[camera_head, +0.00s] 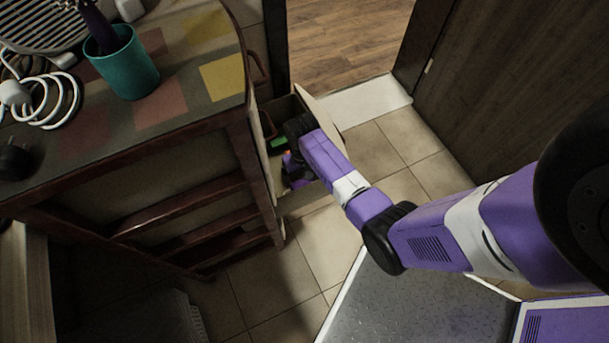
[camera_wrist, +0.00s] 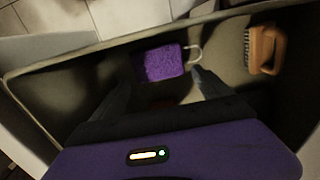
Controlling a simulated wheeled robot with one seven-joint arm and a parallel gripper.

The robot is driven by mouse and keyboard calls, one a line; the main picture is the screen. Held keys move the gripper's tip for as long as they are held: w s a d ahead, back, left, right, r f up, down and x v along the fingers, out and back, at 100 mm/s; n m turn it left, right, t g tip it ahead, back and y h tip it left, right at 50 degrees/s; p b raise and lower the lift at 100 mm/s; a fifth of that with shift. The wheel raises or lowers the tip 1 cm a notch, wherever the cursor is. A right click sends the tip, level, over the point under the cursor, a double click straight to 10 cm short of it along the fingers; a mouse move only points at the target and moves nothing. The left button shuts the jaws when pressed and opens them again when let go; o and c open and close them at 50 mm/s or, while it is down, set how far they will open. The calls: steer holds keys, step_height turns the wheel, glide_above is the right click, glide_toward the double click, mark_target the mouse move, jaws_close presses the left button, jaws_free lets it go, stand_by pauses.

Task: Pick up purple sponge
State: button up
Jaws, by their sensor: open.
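The purple sponge (camera_wrist: 164,63) lies inside an open drawer, near its far wall in the wrist view, with a pale loop at its right end. My gripper (camera_wrist: 158,82) is open and reaches into the drawer, with one dark finger on each side of the near part of the sponge. Nothing is held between the fingers. Whether the fingers touch the sponge I cannot tell. In the head view my arm reaches to the drawer (camera_head: 325,108), and the sponge is hard to make out behind the wrist.
An orange-brown brush (camera_wrist: 265,49) lies right of the sponge in the drawer. The drawer's rim (camera_wrist: 90,48) surrounds the gripper. A wooden cabinet with a patchwork top (camera_head: 190,75) holds a teal cup (camera_head: 125,65) and a white cable (camera_head: 45,100). Tiled floor (camera_head: 325,245) is clear beside it.

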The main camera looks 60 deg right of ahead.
mark_target(304, 182)
steer(key=shift+s+f+b, duration=0.1)
steer(key=shift+f+b, duration=0.6)
steer(key=shift+f, duration=1.65)
steer(key=shift+s+f, duration=0.15)
steer(key=c, duration=0.9)
steer(key=shift+r, duration=0.55)
steer(key=shift+c, duration=0.9)
steer(key=r+p, duration=0.6)
steer(key=r, duration=1.3)
steer(key=shift+w+r, duration=0.15)
steer(key=shift+w, duration=0.05)
